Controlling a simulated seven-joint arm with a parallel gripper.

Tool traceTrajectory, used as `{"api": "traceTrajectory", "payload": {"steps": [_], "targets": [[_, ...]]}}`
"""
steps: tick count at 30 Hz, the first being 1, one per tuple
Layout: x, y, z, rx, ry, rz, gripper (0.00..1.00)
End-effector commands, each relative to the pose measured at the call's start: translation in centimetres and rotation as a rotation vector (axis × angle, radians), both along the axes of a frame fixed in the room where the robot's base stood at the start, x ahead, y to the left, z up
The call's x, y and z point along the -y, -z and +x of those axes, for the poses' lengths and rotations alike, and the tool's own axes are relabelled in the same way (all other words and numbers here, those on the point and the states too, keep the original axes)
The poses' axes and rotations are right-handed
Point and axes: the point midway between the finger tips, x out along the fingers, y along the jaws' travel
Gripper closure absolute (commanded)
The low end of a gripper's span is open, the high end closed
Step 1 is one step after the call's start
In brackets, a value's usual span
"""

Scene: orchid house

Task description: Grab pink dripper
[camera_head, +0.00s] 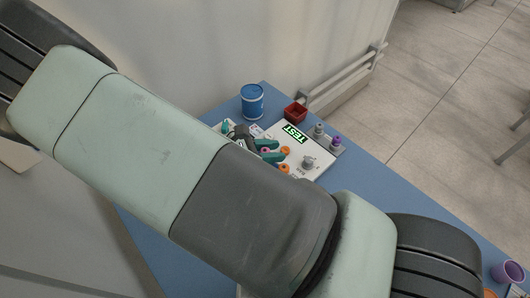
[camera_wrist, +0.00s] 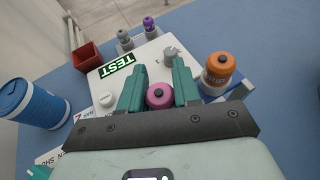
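The pink dripper (camera_wrist: 160,96) sits between the two green fingers of my gripper (camera_wrist: 160,84) in the wrist view, its rounded top with a dark centre facing the camera. The fingers are apart, one on each side, and the pink top appears to fill the gap. Whether they press on it or only stand around it is not clear. In the head view the pink dripper (camera_head: 265,151) shows small between the fingers of my gripper (camera_head: 271,150), partly hidden. Its lower part is hidden in both views.
An orange dripper (camera_wrist: 218,70) stands right of my right finger. A white board (camera_wrist: 158,48) with a TEST label lies beneath. Grey (camera_wrist: 124,38) and purple (camera_wrist: 149,25) drippers, a red box (camera_wrist: 87,57) and a blue canister (camera_wrist: 30,104) stand around it. A purple cup (camera_head: 508,271) is far right.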

Motion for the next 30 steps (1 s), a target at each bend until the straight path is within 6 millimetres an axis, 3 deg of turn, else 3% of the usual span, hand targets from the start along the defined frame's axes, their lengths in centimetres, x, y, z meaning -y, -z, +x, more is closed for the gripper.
{"api": "traceTrajectory", "payload": {"steps": [3,14,30], "targets": [[0.0,0.0,0.0,0.000,0.000,0.000,0.97],[0.0,-0.6,0.0,0.000,0.000,0.001,0.97],[-0.1,-8.9,0.0,0.001,0.001,0.004,0.97]]}}
